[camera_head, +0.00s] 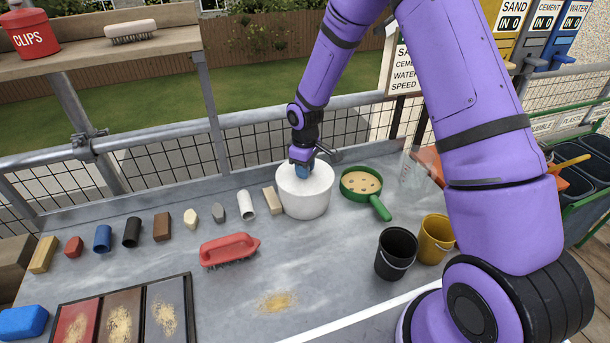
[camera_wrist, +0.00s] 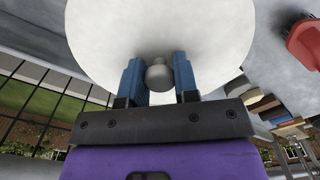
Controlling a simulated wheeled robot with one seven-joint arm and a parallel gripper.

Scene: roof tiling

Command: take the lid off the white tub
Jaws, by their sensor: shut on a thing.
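The white tub (camera_head: 306,198) stands upright on the grey bench, towards its back. Its white lid (camera_wrist: 160,35) fills the upper middle of the wrist view, with a small round grey knob (camera_wrist: 158,75) on it. My gripper (camera_wrist: 160,80) has its blue fingers on either side of the knob, shut on it. In the head view my gripper (camera_head: 303,172) is directly above the tub and hides the middle of the lid. The lid appears to rest on the tub; I cannot make out a gap between them.
A small tan block (camera_head: 271,201) stands close to the tub's left. A green sieve (camera_head: 362,184) lies close to its right. A red brush (camera_head: 230,250) and black bucket (camera_head: 396,254) are nearer the front. The bench's front middle is mostly clear, with spilled sand.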

